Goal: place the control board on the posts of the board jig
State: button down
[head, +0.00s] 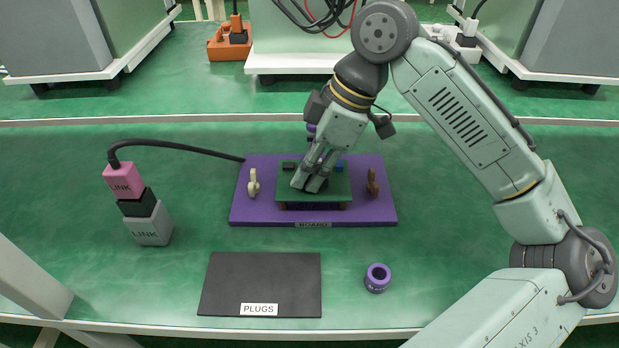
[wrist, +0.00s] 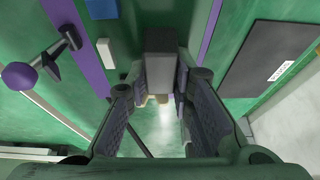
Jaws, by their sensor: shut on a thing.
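The green control board (head: 337,188) lies level over the middle of the purple board jig (head: 242,207), which is labelled BOARD. Short brown posts (head: 283,206) show under the board's front edge. I cannot tell whether the board rests on them or hovers just above. My gripper (head: 310,186) points down onto the board from above and hides part of it. In the wrist view, my gripper (wrist: 160,100) is shut around a dark grey block (wrist: 160,55) that stands up from the board. A blue part (wrist: 101,9) of the board also shows there.
A cream toggle (head: 253,183) and a brown toggle (head: 373,183) flank the board on the jig. A black PLUGS mat (head: 260,280) and a purple ring (head: 377,278) lie in front. Pink and grey LINK connectors (head: 123,180) with a black cable are at left.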

jog(key=shift+f, duration=0.15)
jog(key=c, duration=1.4)
grip_release()
jog(key=p+v, duration=0.1)
jog(key=v, duration=1.1)
